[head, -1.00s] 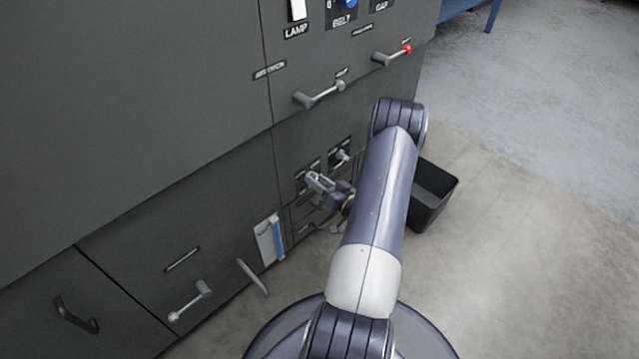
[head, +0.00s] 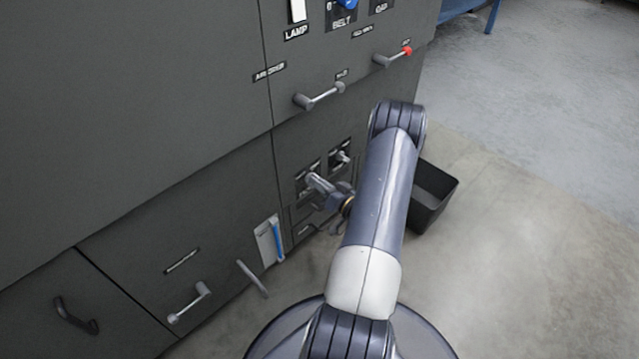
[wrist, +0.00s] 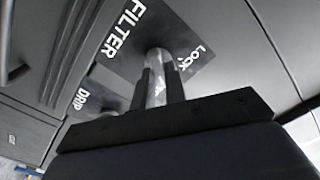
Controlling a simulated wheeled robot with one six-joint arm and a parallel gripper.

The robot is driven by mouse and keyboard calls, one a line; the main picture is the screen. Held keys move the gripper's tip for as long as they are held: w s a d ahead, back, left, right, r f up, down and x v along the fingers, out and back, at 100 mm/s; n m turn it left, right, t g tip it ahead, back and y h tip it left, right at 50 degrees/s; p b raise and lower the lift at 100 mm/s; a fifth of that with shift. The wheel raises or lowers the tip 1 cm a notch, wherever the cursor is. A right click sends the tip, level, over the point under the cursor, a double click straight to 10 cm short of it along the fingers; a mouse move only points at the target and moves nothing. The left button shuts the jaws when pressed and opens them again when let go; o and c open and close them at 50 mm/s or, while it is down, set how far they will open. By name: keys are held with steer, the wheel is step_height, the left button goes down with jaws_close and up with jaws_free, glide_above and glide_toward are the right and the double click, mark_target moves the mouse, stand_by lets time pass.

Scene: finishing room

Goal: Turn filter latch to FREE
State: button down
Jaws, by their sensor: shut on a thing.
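The filter latch (wrist: 155,88) is a light metal piece on a dark plate (wrist: 128,52) lettered FILTER and LOCK in the wrist view. The LOCK word is to the right of the latch; no FREE mark is readable. My gripper (wrist: 158,82) is shut on the latch, one dark finger on each side of it. In the head view my gripper (head: 318,184) is at the lower panel of the dark cabinet, and it hides most of the latch and its plate there.
A DRIP plate (wrist: 92,104) adjoins the FILTER plate. Another small knob (head: 343,156) is just right of my gripper. Lever handles, one with a red tip (head: 405,51), project from the cabinet above. A black open bin (head: 432,196) stands on the floor to the right.

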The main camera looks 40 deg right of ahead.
steer(key=shift+m, duration=1.3)
steer(key=c, duration=1.4)
jaws_free()
steer(key=shift+c, duration=0.2)
steer(key=s+p, duration=0.3)
steer(key=s, duration=0.7)
steer(key=shift+s+d, duration=0.4)
steer(key=shift+d, duration=0.05)
steer(key=shift+w, duration=0.1)
